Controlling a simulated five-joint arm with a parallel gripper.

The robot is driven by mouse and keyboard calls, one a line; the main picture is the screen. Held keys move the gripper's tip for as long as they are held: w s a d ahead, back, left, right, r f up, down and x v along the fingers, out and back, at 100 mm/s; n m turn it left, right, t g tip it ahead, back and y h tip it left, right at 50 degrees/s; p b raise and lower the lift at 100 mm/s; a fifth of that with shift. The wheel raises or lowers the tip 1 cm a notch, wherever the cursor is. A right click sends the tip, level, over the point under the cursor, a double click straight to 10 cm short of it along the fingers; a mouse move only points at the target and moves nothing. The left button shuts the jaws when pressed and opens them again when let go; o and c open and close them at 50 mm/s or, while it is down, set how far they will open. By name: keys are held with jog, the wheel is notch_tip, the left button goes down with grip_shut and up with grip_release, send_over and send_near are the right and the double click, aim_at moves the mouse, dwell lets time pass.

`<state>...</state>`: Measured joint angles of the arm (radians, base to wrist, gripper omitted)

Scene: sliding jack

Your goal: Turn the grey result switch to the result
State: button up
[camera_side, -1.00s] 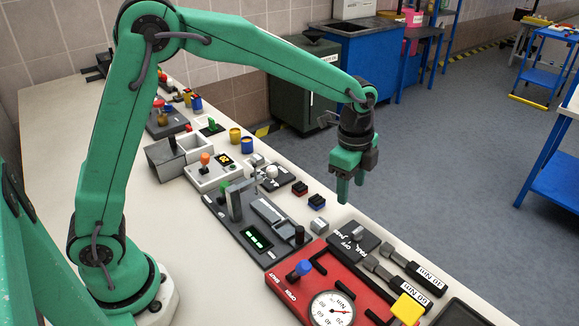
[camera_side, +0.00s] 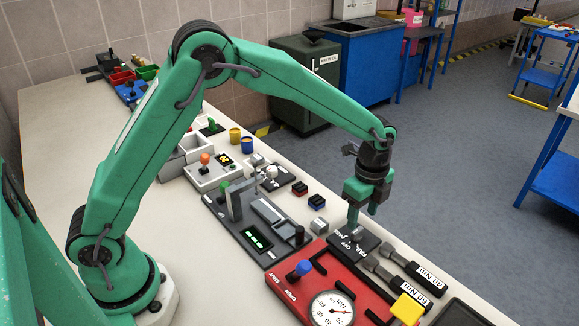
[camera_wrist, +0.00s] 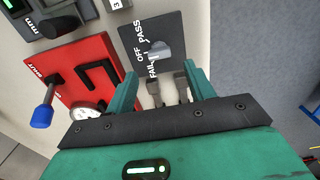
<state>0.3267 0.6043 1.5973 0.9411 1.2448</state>
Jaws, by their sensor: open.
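The result switch is a dark plate (camera_side: 369,245) marked FAIL, OFF and PASS. It also shows in the wrist view (camera_wrist: 178,30), with a grey knob (camera_wrist: 158,50) beside the labels. I cannot tell clearly which label the knob points to. My gripper (camera_side: 362,210) is open and points down just above the plate, and in the side view a finger covers part of the knob. In the wrist view my two fingers (camera_wrist: 160,85) stand apart, with the knob beyond and between them. Nothing is held.
A red fixture (camera_side: 325,285) with a round gauge (camera_side: 332,309), a blue-tipped lever (camera_side: 300,269) and a yellow block (camera_side: 408,308) is close by. Grey-ended tools (camera_side: 385,272) marked Nm lie to the right of the switch. The bench edge and floor are beyond.

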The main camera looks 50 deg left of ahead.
aim_at(360, 229)
jog(key=shift+f, duration=2.55)
jog(key=c, duration=1)
jog(key=shift+n, duration=0.4)
jog(key=n, duration=0.4)
jog(key=shift+w+r, duration=0.1)
jog(key=n, duration=0.5)
jog(key=shift+w+a, duration=0.1)
